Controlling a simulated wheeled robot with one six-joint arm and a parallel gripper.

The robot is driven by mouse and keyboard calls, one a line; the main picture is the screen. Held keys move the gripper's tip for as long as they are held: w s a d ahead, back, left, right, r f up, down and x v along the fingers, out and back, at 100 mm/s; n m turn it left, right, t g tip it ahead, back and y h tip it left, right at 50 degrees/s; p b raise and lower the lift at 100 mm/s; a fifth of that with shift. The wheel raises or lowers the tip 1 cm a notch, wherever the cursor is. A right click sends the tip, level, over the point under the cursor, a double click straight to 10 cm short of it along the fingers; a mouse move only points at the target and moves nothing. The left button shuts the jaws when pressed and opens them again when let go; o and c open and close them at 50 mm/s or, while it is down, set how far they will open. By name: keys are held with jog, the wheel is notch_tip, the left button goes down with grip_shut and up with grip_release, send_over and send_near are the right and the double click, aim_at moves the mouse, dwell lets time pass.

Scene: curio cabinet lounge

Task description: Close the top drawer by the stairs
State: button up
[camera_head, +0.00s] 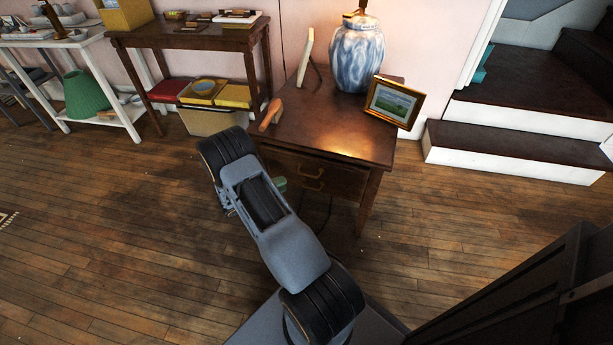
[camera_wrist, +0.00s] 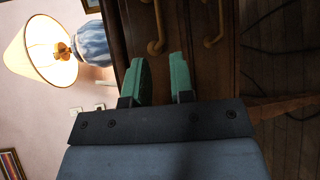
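A dark wooden side table (camera_head: 335,135) stands beside the stairs, with two brass pulls on its front. The upper drawer (camera_head: 290,163) has the upper pull (camera_head: 313,173); I cannot tell how far it stands out. In the wrist view, turned sideways, the upper pull (camera_wrist: 157,32) and the lower pull (camera_wrist: 216,25) show on the dark fronts. My gripper (camera_wrist: 160,62) has green fingers spread apart with nothing held, close before the drawer fronts. The upper pull appears just beyond the gap between the fingertips; contact is unclear. In the head view, my arm hides most of my gripper (camera_head: 279,183).
A blue and white lamp (camera_head: 357,55), a framed picture (camera_head: 394,102) and an orange-brown object (camera_head: 271,113) stand on the table. Stairs (camera_head: 515,145) rise at right. A brown shelf table (camera_head: 190,38) stands at left. Wooden floor in front is mostly clear.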

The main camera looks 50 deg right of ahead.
aim_at(306, 175)
jog(key=b+x, duration=0.2)
jog(key=x, duration=0.9)
jog(key=shift+d, duration=0.1)
grip_shut()
